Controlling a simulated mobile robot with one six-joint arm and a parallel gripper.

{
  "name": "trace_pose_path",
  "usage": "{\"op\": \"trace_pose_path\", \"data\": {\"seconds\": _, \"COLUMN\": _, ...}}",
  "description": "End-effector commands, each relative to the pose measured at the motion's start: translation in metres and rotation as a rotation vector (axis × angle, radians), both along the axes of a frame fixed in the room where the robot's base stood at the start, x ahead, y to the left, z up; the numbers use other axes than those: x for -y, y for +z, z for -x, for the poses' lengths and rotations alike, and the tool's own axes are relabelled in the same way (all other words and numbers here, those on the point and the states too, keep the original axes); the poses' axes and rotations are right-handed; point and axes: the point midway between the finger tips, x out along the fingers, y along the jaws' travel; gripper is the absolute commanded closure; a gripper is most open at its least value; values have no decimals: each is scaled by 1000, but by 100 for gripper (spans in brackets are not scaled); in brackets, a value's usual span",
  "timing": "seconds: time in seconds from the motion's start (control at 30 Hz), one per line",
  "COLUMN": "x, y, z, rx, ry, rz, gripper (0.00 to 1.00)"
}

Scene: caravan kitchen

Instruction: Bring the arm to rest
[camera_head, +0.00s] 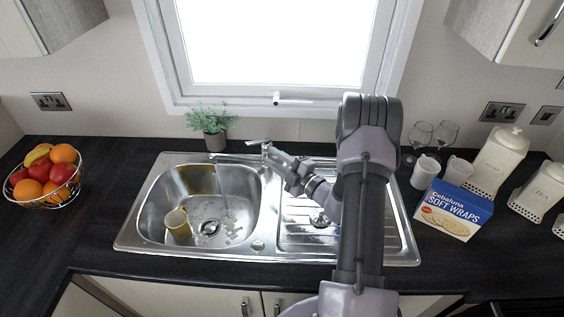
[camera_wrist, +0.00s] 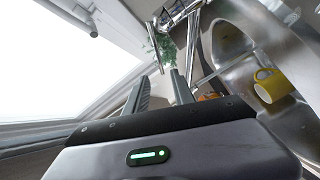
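My gripper (camera_head: 277,156) is at the back of the sink, just right of the tap (camera_head: 266,150). My arm reaches up and bends back down to the left over the drainer side. In the wrist view my gripper (camera_wrist: 160,76) shows two dark fingers apart with nothing between them. The tap (camera_wrist: 195,42) stands beyond the fingertips there; whether they touch it I cannot tell. The gripper is partly hidden by its own wrist in the head view.
The steel sink (camera_head: 150,215) holds a yellow mug (camera_head: 178,224). A potted plant (camera_head: 211,122) stands behind, below the window. A fruit basket (camera_head: 46,178) is left. A wraps box (camera_head: 454,210), white mugs, wine glasses and canisters (camera_head: 497,160) stand right. The front counter is clear.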

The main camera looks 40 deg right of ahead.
Motion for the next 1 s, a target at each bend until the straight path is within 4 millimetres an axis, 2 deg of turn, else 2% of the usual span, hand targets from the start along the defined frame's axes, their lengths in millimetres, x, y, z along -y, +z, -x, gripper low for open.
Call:
{"op": "trace_pose_path", "data": {"seconds": 0.1, "x": 4, "y": 0, "z": 21, "rx": -1, "ry": -2, "rz": -2, "gripper": 70}}
{"op": "trace_pose_path", "data": {"seconds": 0.23, "x": 5, "y": 0, "z": 32, "rx": -1, "ry": -1, "rz": -1, "gripper": 70}}
{"op": "trace_pose_path", "data": {"seconds": 0.67, "x": 5, "y": 0, "z": 33, "rx": 0, "ry": 0, "rz": 0, "gripper": 70}}
{"op": "trace_pose_path", "data": {"seconds": 0.73, "x": -1, "y": 4, "z": 31, "rx": 4, "ry": 22, "rz": 24, "gripper": 70}}
{"op": "trace_pose_path", "data": {"seconds": 0.77, "x": -8, "y": 9, "z": 29, "rx": 11, "ry": 49, "rz": 52, "gripper": 70}}
{"op": "trace_pose_path", "data": {"seconds": 0.87, "x": -62, "y": 40, "z": 21, "rx": 57, "ry": 237, "rz": 262, "gripper": 70}}
{"op": "trace_pose_path", "data": {"seconds": 0.93, "x": -122, "y": 67, "z": 25, "rx": 130, "ry": 445, "rz": 508, "gripper": 70}}
{"op": "trace_pose_path", "data": {"seconds": 1.0, "x": -184, "y": 89, "z": 45, "rx": 242, "ry": 668, "rz": 789, "gripper": 70}}
